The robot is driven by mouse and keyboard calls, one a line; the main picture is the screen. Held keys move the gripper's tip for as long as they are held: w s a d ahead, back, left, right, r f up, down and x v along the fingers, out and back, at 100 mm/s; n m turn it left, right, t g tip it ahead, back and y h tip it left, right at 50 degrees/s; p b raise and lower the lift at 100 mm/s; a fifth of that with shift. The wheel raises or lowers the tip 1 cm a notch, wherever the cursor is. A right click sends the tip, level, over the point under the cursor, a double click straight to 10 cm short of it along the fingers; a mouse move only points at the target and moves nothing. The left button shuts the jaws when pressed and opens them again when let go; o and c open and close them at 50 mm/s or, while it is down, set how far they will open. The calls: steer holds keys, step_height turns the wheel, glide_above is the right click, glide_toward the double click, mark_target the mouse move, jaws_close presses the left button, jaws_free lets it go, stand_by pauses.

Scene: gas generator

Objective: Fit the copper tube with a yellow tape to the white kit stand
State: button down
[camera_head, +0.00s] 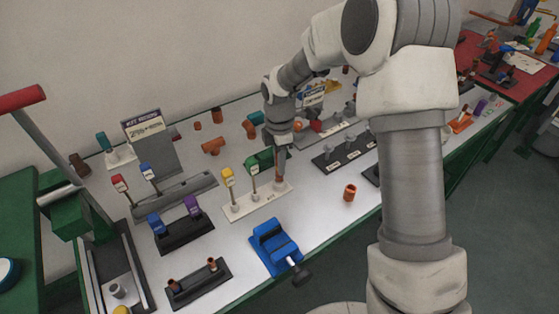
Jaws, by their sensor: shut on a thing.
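The white kit stand (262,204) lies in the middle of the table. A yellow-topped post (228,176) stands near its left end, and a green-topped post (253,169) stands near its middle. My gripper (282,157) points down over the right end of the stand, just right of the green-topped post. It is shut on a small copper-coloured tube (280,180), held upright at or just above the stand's right end. I cannot tell whether the tube touches the stand. No yellow tape can be made out on it. My arm hides part of the table behind.
A blue vise (273,246) stands in front of the white stand. A loose copper fitting (350,192) lies to the right. Black stands (185,232) are at the left, and another black stand (345,151) is behind right. Bare table shows around the copper fitting.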

steer(key=shift+f+b, duration=0.95)
steer(key=shift+f, duration=0.7)
steer(key=c, duration=0.6)
jaws_free()
step_height(320, 180, up, 16)
steer(key=shift+r+p, duration=0.1)
steer(key=shift+p, duration=1)
steer(key=shift+r, duration=0.6)
